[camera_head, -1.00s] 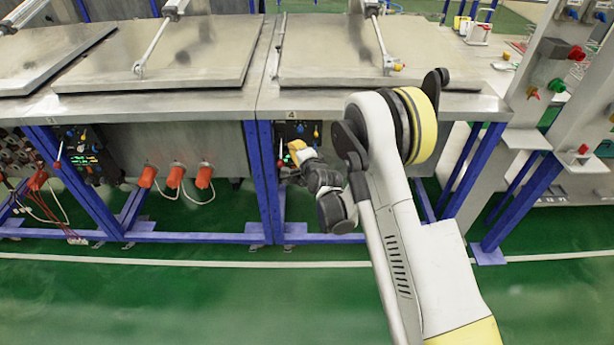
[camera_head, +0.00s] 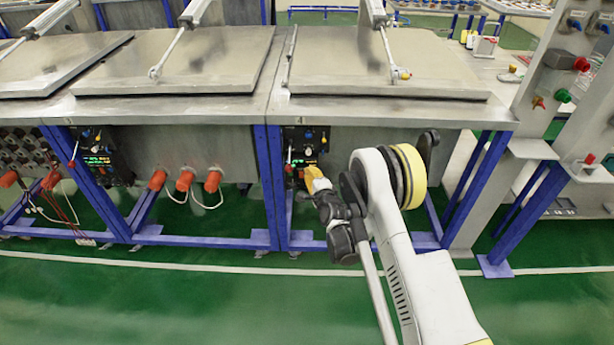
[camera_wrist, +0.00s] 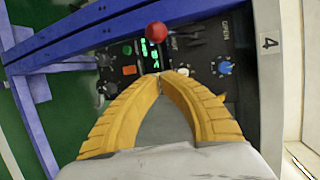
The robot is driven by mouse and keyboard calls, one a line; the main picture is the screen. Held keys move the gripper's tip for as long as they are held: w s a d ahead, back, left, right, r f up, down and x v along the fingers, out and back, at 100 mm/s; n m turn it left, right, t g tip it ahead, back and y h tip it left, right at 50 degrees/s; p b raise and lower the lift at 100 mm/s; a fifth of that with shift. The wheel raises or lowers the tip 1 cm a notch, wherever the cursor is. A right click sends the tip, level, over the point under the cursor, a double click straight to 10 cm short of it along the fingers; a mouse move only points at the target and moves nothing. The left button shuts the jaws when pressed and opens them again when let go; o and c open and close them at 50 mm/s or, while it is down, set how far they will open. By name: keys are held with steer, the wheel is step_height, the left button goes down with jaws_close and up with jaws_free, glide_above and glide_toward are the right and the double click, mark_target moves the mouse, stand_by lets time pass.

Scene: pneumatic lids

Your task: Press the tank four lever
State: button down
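The tank four control panel (camera_head: 305,142) is dark, under the tank's front edge. In the wrist view the tank's "4" label (camera_wrist: 268,43) is at the right. The lever shows its round red knob (camera_wrist: 157,32) there, just beyond my fingertips; its rod is mostly hidden behind the knob. In the head view the lever (camera_head: 289,156) hangs at the panel's left side. My gripper (camera_wrist: 168,76) has its yellow fingers together at the tips, with nothing between them. In the head view my gripper (camera_head: 311,172) is in front of the panel's lower right, apart from the knob.
A blue knob (camera_wrist: 224,67) and an orange button (camera_wrist: 129,70) flank the green display (camera_wrist: 149,50). A blue frame post (camera_head: 270,185) stands left of the panel. The tank four lid (camera_head: 390,65) lies low on its tank. The green floor in front is clear.

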mark_target(300, 161)
steer(key=b+x, duration=0.1)
steer(key=x, duration=0.2)
steer(key=b+x, duration=0.1)
steer(key=x, duration=0.3)
steer(key=shift+w+f+b, duration=0.2)
steer(key=shift+f+b, duration=0.1)
steer(key=s+a, duration=0.1)
steer(key=s+a+r+b, duration=0.1)
steer(key=s, duration=0.1)
steer(key=shift+s+a+r, duration=0.1)
steer(key=shift+a, duration=0.05)
steer(key=shift+r, duration=0.1)
steer(key=shift+s+r+g+h+p, duration=0.25)
steer(key=shift+g+p, duration=0.2)
steer(key=shift+g, duration=0.25)
steer(key=shift+m, duration=0.3)
